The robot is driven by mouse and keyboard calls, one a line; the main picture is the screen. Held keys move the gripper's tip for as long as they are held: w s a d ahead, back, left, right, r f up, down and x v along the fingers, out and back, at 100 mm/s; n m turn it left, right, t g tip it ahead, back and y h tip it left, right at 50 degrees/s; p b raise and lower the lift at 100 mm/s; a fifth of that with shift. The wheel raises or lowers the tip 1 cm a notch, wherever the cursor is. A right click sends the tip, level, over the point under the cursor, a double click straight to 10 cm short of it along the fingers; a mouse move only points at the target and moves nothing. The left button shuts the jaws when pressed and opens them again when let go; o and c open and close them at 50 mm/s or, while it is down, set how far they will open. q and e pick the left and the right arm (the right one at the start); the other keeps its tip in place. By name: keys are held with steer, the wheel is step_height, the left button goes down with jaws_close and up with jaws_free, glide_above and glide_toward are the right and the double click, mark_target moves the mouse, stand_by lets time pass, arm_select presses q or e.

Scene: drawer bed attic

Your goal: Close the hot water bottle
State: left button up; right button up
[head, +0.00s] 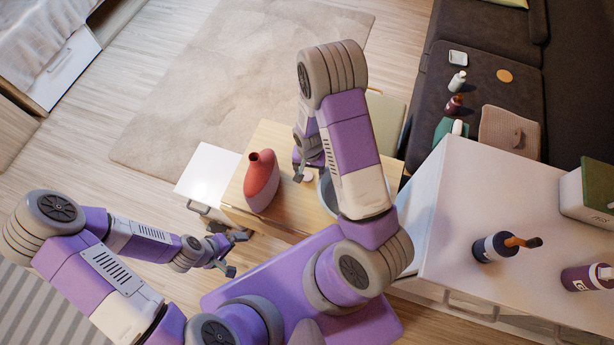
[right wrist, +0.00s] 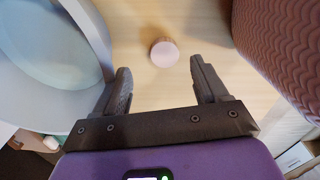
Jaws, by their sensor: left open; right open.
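The red hot water bottle (head: 262,182) stands upright on the small wooden table, its neck open on top. Its ridged side fills the right edge of the right wrist view (right wrist: 286,45). A small round pinkish cap (right wrist: 164,53) lies on the table, apart from the bottle; it also shows in the head view (head: 308,178). My right gripper (right wrist: 160,68) is open and empty, with the cap in line with the gap between its fingertips. In the head view the right gripper (head: 301,172) is beside the bottle's right side. My left gripper (head: 236,254) is open and empty, low in front of the table.
A grey-white bowl (right wrist: 92,30) stands close to the right gripper, opposite the bottle. The wooden table (head: 233,200) has little free top. A white cabinet (head: 440,235) with bottles stands at the right. A dark sofa (head: 505,85) is behind it.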

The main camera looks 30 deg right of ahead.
mark_target(307, 176)
steer(key=f, duration=0.1)
steer(key=f+b, duration=0.1)
steer(key=f, duration=0.3)
steer(key=shift+w+a+f, duration=0.1)
steer(key=shift+w+a, duration=0.1)
steer(key=shift+a, duration=0.05)
steer(key=c, duration=1.1)
